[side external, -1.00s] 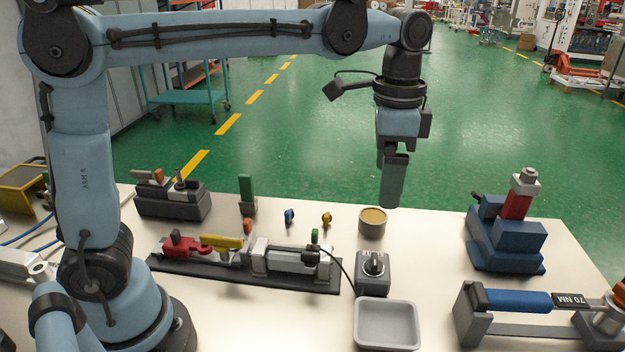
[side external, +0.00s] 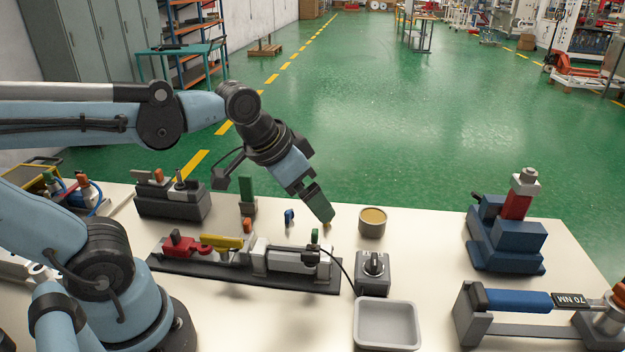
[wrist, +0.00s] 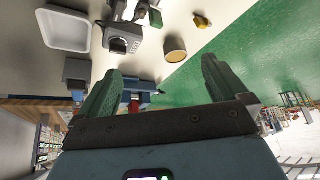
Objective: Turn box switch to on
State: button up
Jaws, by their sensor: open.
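The box switch (side external: 373,272) is a small grey box with a black rotary knob on top. It stands on the table behind the grey tray in the side view. In the wrist view the box switch (wrist: 123,38) shows at the upper left, and its on and off marks are too small to read. My gripper (side external: 327,217) has green fingers, is tilted down to the right, and is above the table to the upper left of the switch. In the wrist view my gripper (wrist: 160,85) has its fingers wide apart with nothing held between them.
A round tin (side external: 372,222) stands behind the switch, and an empty grey tray (side external: 387,323) in front. A clamp fixture (side external: 290,260) with a black cable lies left. A blue fixture (side external: 507,245) and a torque wrench (side external: 520,300) occupy the right. Open tabletop separates them.

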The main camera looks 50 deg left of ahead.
jog(key=shift+s+a+f+n+t, duration=0.25)
jog(key=shift+s+a+f+n, duration=0.15)
jog(key=shift+f, duration=0.2)
jog(key=shift+s+a+f+n+t, duration=0.3)
jog(key=shift+s+f, duration=0.1)
jog(key=shift+f, duration=0.2)
jog(key=shift+c, duration=0.8)
jog(key=shift+d, duration=0.1)
jog(key=shift+c, duration=1.1)
jog(key=w+d+r+n+g, duration=0.1)
jog(key=w, duration=0.1)
jog(key=w+d+r+n+g, duration=0.1)
jog(key=d+r+n, duration=0.1)
jog(key=shift+w+d+g, duration=0.2)
jog(key=shift+w+g, duration=0.05)
jog(key=shift+w, duration=0.1)
jog(key=c, duration=0.8)
jog(key=n+g, duration=0.5)
jog(key=n, duration=0.1)
send_over(375, 258)
notch_tip(375, 258, down, 12)
grip_shut()
